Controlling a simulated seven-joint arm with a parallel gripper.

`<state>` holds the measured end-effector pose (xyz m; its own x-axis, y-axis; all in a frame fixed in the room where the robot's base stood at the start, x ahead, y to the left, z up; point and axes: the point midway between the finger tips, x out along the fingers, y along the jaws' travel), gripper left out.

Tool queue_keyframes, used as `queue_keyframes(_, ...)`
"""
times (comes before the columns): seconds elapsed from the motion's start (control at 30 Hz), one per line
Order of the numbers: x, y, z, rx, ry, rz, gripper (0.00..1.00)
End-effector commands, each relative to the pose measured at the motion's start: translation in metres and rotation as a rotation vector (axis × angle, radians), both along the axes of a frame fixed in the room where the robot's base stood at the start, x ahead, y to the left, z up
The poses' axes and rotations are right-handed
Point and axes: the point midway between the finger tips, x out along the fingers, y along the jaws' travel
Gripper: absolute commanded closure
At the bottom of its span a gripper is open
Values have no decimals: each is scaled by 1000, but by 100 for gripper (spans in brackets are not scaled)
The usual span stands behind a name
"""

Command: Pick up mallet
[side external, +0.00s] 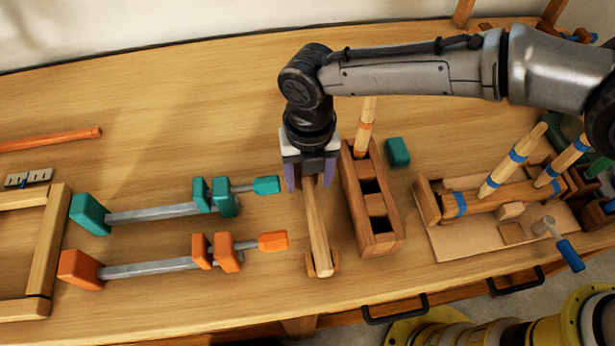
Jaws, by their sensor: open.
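My gripper (310,181) points down near the middle of the bench, with its two purple fingers apart. Below and between them is the upper end of a pale wooden bar (318,236), which looks like the mallet's handle. The bar runs toward the bench's front edge, and its near end sits at a small wooden rest (335,264). Its far end is hidden by my gripper, so I cannot see a mallet head there. I cannot tell whether the fingers touch the bar.
A slotted wooden block (384,243) with an upright stick stands close right of the bar. A teal clamp (150,213) and an orange clamp (150,267) lie left. A teal block (397,152) and a blue-handled tool (570,255) are right. The back left bench is mostly clear.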

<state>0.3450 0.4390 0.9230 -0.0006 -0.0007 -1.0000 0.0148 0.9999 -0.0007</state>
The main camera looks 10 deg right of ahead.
Motion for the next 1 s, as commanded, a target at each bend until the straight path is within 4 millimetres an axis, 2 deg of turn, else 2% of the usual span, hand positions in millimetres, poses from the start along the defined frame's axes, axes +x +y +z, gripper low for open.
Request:
queue_keyframes(0.1,2,0,-17,-1,1,0,37)
queue_keyframes(0.2,2,0,-25,0,0,0,37)
queue_keyframes(0.47,2,0,-28,1,-1,1,37)
queue_keyframes(0.57,2,0,-28,1,-1,1,52)
queue_keyframes(0.83,2,0,-27,1,-1,1,100)
queue_keyframes(1.0,2,0,-27,1,-1,1,100)
